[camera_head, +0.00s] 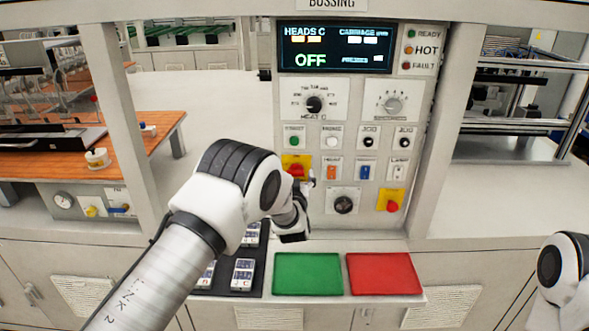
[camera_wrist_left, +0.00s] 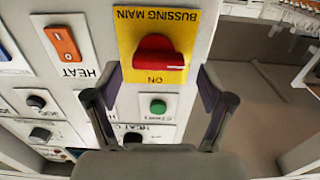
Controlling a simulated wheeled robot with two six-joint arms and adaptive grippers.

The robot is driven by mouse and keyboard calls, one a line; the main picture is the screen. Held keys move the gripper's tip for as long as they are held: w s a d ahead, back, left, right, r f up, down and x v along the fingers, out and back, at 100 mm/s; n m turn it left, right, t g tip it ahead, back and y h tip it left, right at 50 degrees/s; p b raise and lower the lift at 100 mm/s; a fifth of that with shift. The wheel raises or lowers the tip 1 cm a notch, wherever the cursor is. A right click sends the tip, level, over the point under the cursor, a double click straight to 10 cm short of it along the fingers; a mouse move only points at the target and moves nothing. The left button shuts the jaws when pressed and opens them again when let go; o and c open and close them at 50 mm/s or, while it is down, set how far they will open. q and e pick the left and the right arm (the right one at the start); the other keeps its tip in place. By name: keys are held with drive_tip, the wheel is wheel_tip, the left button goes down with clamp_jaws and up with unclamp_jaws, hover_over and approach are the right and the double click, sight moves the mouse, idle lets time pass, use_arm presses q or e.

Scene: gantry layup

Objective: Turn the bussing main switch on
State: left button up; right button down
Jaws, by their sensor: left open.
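The bussing main switch (camera_head: 296,168) is a red knob on a yellow plate at the left of the control panel. The left wrist view shows it upside down, with the red knob (camera_wrist_left: 160,58) lying roughly crosswise and "ON" printed on the plate. My left gripper (camera_wrist_left: 160,82) is open, its two fingers apart on either side of the plate's lower part in that view, with nothing between them. In the head view my left gripper (camera_head: 308,186) is just beside the switch, mostly hidden by my wrist. The display (camera_head: 335,47) reads OFF. My right gripper is out of frame.
A second red knob on a yellow plate (camera_head: 391,203) is at the panel's lower right. A green start button (camera_wrist_left: 158,107) and an orange heat rocker (camera_wrist_left: 62,43) are close by. Green (camera_head: 307,274) and red (camera_head: 384,274) pads lie on the shelf below.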

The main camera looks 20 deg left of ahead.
use_arm(q)
drive_tip(key=shift+w+a+f, duration=0.1)
drive_tip(key=shift+w+f, duration=0.15)
drive_tip(key=shift+w, duration=0.25)
drive_tip(key=shift+w+a+f, duration=0.1)
drive_tip(key=shift+w+f, duration=0.1)
drive_tip(key=shift+w, duration=0.3)
drive_tip(key=shift+s+d+r, duration=0.15)
drive_tip(key=shift+s+r, duration=0.1)
drive_tip(key=shift+c, duration=0.3)
drive_tip(key=shift+s+r, duration=0.15)
drive_tip(key=shift+s, duration=0.05)
drive_tip(key=c, duration=1.1)
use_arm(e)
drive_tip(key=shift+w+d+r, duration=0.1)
